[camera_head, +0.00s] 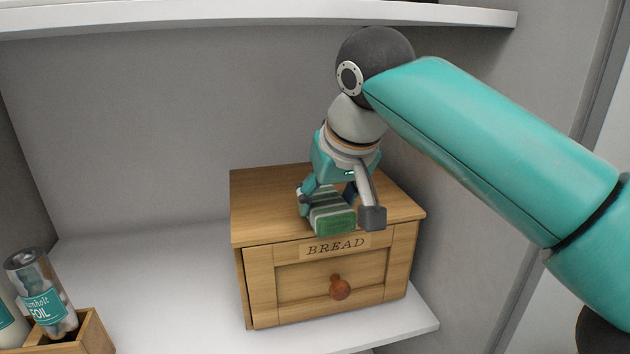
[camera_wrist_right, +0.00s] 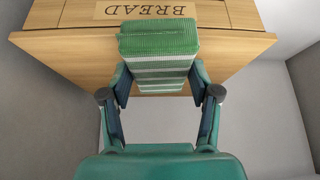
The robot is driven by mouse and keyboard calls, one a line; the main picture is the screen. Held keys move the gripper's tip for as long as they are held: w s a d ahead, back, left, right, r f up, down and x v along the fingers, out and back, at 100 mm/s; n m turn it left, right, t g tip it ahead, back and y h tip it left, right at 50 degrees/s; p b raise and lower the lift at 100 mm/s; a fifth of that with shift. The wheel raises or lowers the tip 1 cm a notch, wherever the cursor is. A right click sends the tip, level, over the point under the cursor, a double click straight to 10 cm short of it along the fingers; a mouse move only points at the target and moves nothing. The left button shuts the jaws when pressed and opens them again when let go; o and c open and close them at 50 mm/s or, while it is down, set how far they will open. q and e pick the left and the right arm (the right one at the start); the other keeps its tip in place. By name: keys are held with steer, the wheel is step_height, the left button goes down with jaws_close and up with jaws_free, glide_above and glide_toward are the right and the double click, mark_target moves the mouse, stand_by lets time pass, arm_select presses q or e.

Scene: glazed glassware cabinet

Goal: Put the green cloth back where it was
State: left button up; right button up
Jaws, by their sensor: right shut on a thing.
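The green cloth (camera_head: 333,218) is a folded bundle with green, grey and white stripes. My right gripper (camera_head: 329,196) is shut on it from above, at the top of the wooden bread box (camera_head: 265,200), near the front edge. In the right wrist view, the cloth (camera_wrist_right: 158,45) sits between the two fingers (camera_wrist_right: 160,85), one on each side, and the box's BREAD label (camera_wrist_right: 150,10) shows behind it. I cannot tell whether the cloth rests on the box top or hangs just above it. My left gripper is out of view.
The box stands on a white shelf (camera_head: 165,290), its front closed, with a round reddish knob (camera_head: 340,288). A foil roll (camera_head: 42,290) stands in a wooden holder (camera_head: 95,335) at the lower left. Another shelf (camera_head: 250,17) runs overhead. The right cabinet wall is close to the box.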

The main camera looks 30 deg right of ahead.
mark_target(320, 192)
steer(key=shift+w+d+p, duration=0.15)
steer(key=shift+w, duration=0.6)
steer(key=shift+w+d+p, duration=0.1)
steer(key=shift+w+p, duration=0.05)
steer(key=shift+w, duration=0.6)
steer(key=shift+w+d+r+p, duration=0.15)
steer(key=shift+w+p, duration=0.1)
steer(key=shift+w, duration=0.4)
steer(key=shift+w+d+p, duration=0.1)
steer(key=shift+w+p, duration=0.15)
steer(key=shift+w, duration=0.35)
steer(key=shift+b+x, duration=0.45)
steer(key=shift+x, duration=0.6)
steer(key=shift+s, duration=0.25)
steer(key=o, duration=1.2)
